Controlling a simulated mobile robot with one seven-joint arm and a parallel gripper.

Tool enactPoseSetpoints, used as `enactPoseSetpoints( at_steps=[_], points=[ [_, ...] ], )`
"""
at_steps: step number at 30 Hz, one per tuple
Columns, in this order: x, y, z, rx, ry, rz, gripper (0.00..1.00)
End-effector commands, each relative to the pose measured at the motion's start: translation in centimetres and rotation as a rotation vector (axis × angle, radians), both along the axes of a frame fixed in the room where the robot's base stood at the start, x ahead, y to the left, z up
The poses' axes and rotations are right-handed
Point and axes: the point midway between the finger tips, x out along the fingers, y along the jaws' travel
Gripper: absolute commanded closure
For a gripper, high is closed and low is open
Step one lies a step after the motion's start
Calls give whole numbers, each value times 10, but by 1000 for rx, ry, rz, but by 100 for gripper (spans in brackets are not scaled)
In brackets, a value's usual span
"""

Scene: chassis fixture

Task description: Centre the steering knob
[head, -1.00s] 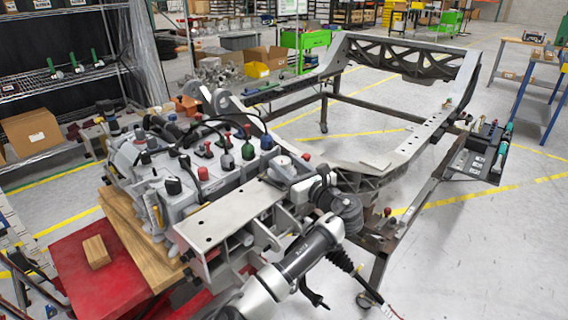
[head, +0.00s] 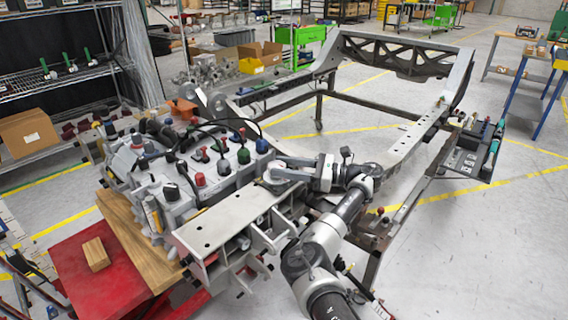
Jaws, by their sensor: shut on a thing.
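My arm reaches up from the bottom of the head view and bends left. My gripper (head: 275,179) is at the right end of the bare metal plate, low beside the valve block. It is shut on what looks like the steering knob, which the jaws and wrist mostly hide; its angle cannot be told. Several lever knobs stand upright on the block to the left: a blue knob (head: 262,146), a green knob (head: 243,156) and a red knob (head: 199,180). They are apart from my gripper.
The metal plate (head: 225,222) lies in front of the block. The chassis frame (head: 405,150) stands behind and right of my arm. A tool tray (head: 470,160) is at its right side. A red cart top (head: 85,280) holds a wooden block (head: 95,254).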

Motion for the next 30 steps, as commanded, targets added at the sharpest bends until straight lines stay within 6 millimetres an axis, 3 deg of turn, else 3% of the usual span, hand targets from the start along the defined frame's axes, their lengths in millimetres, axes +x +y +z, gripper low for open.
enactPoseSetpoints(
  at_steps=[18,19,22,30],
  points=[
    [1,3,0,0,2,43,79],
    [1,3,0,0,2,43,54],
    [1,3,0,0,1,42,38],
    [1,2,0,0,1,41,38]
  ],
)
